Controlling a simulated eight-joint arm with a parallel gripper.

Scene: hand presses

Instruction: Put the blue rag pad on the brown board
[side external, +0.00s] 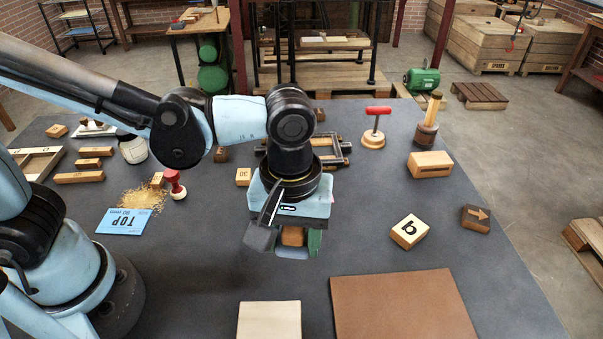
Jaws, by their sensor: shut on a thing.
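My gripper (291,240) hangs over the dark table, left of and beyond the brown board, pointing down. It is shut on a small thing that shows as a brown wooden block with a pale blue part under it. I take this for the blue rag pad (291,253), though the fingers hide most of it. A green patch shows at its right side; I cannot tell what it belongs to. The brown board (402,306) lies flat at the front right of the table, its top bare, cut by the lower picture edge.
A pale board (268,322) lies left of the brown board. A block marked "b" (409,231) and an arrow block (475,218) stand beyond it. A red-handled stamp (175,185), sawdust and a blue card (125,221) lie left. A clamp-like frame (325,152) stands behind my gripper.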

